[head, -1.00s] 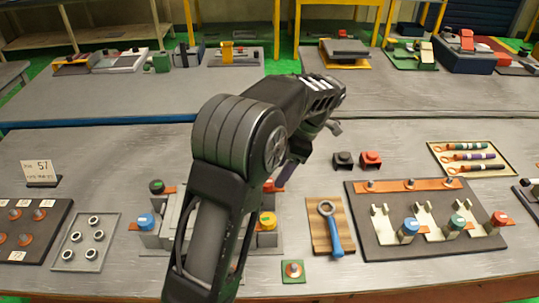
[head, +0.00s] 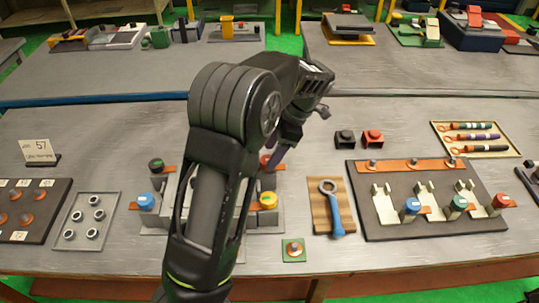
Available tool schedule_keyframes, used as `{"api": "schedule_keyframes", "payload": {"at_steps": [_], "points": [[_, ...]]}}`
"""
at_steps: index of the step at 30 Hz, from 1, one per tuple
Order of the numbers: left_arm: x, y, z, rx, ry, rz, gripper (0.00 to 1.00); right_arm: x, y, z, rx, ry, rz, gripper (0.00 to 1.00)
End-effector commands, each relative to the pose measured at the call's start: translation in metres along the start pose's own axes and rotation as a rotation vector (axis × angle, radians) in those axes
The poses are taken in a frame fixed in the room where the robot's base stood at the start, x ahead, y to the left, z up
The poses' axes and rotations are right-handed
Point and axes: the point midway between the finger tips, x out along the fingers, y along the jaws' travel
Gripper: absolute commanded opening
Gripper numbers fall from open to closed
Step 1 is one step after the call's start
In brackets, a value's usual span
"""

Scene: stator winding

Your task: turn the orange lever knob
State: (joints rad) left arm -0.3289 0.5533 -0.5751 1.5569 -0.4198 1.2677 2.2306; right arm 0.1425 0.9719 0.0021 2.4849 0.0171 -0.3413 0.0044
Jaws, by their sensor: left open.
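A squat yellow-orange knob (head: 268,200) stands at the right front corner of a grey block fixture (head: 262,226), on an orange tab. I take it for the orange lever knob. A red knob (head: 267,161), a dark green knob (head: 156,165) and a blue knob (head: 146,200) sit at the other corners. My left arm crosses in front of the fixture and hides its middle. My left gripper (head: 278,158) points down near the red knob, behind the yellow-orange one. It is open; whether it touches a knob cannot be told. My right gripper is out of view.
A wrench on a wooden board (head: 321,218), a small green plate (head: 293,249) and a dark panel (head: 380,219) with several coloured knobs lie to the right. Black and red blocks (head: 372,139) stand behind. A washer tray (head: 70,212) lies left. Grey table shows clear between them.

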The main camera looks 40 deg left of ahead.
Motion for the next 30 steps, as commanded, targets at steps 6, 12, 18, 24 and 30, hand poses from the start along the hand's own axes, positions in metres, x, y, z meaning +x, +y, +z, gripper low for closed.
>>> {"api": "schedule_keyframes", "payload": {"at_steps": [6, 12, 18, 24, 30], "points": [[0.021, 0.000, 0.000, 0.001, 0.002, -0.001, 0.61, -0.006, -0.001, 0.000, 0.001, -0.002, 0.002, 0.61], [0.023, 0.000, 0.000, 0.001, 0.000, 0.001, 0.61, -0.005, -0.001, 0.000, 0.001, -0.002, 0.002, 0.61], [0.022, 0.000, 0.000, 0.001, 0.000, 0.001, 0.52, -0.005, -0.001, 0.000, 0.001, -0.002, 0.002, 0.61], [0.022, 0.000, 0.000, 0.001, 0.000, 0.001, 0.35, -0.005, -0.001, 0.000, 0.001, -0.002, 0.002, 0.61], [0.022, 0.000, 0.000, 0.001, 0.000, 0.001, 0.19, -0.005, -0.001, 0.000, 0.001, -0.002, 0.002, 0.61]]}}
